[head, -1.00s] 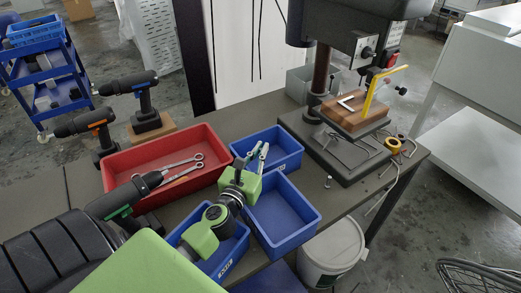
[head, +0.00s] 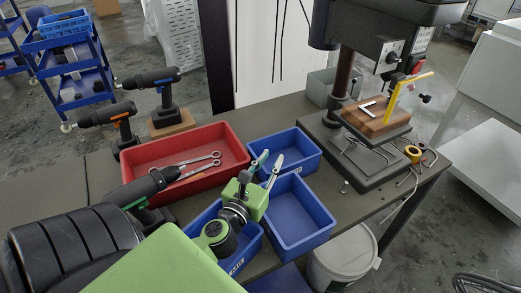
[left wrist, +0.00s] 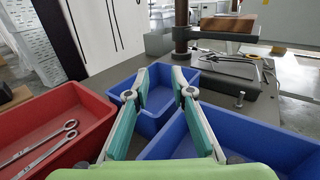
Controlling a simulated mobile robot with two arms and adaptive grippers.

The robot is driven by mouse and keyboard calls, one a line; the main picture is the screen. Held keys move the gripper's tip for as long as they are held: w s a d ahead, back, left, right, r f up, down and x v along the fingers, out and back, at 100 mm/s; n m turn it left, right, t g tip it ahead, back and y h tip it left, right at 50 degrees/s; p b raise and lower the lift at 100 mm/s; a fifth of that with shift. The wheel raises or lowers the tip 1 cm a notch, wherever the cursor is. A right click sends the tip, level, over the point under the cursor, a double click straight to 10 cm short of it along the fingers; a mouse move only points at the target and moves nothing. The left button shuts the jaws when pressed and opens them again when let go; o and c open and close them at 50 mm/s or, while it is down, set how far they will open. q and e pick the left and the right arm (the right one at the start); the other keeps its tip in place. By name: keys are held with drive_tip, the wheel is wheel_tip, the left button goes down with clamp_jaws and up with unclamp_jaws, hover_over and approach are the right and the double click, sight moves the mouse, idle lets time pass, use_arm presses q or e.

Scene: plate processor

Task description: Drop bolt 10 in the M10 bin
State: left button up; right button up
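A small grey bolt (head: 345,187) stands upright on the table in front of the drill press. It also shows in the left wrist view (left wrist: 240,98), beyond and right of my fingers. My left gripper (head: 270,162) is above the blue bins, its fingers apart with nothing between them; the left wrist view shows the same open fingers (left wrist: 160,84). The blue bins are a small back one (head: 309,153), a larger right one (head: 319,228) and a front one (head: 240,265), partly hidden by my gripper. I cannot read which is M10. My right gripper is not in view.
A red bin (head: 145,165) with wrenches stands left of the blue bins. Yellow tape (head: 413,154) and hex keys lie at right. A white bucket (head: 340,255) stands below the table edge.

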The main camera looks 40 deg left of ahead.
use_arm(q)
drive_tip(key=b+v, duration=0.1)
drive_tip(key=v, duration=0.5)
drive_tip(key=shift+b, duration=0.3)
drive_tip(key=shift+s, duration=0.15)
